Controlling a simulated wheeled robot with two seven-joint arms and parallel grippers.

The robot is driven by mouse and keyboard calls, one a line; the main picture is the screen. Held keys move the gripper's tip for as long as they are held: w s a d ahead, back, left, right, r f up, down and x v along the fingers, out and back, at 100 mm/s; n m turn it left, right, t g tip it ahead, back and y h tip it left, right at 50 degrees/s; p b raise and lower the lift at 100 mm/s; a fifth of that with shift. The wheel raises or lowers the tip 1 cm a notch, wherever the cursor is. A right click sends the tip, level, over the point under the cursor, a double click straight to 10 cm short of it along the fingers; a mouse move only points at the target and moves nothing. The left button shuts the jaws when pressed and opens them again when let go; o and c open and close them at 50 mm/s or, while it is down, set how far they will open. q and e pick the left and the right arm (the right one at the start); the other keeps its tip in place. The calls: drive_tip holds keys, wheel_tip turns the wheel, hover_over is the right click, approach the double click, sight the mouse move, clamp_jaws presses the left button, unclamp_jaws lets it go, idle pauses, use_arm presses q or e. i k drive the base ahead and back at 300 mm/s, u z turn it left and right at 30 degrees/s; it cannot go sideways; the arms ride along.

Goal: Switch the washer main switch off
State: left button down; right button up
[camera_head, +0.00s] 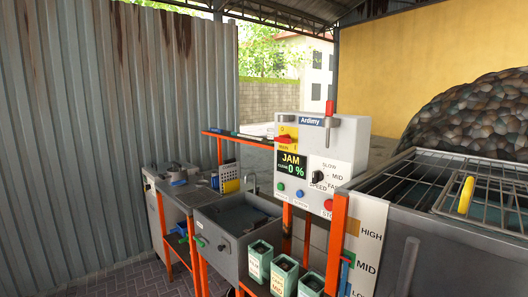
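A grey control box (350,130) stands on an orange frame right of centre. A red and yellow rotary switch (286,139) with small markings sits at its upper left; it looks like the main switch, and its exact setting is too small to tell. Below it, a black display (292,165) reads "JAM" and "0 %". A black speed knob (318,176) is marked slow, mid and fast. Green, blue and red buttons run along the bottom; the red one (328,204) is near the stop marking. A red-handled lever (329,110) stands on the box. Neither gripper is in view.
A metal grate (485,185) with a yellow handle covers a tank at right, before a heap of dark pieces (475,115). A sink (238,222) and workbench are at left. Several green bins (285,274) stand below the box. Paved floor is clear at lower left.

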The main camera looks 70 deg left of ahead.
sight(284, 139)
drive_tip(key=u, duration=0.65)
drive_tip(key=i, duration=0.6)
drive_tip(key=u, duration=0.7)
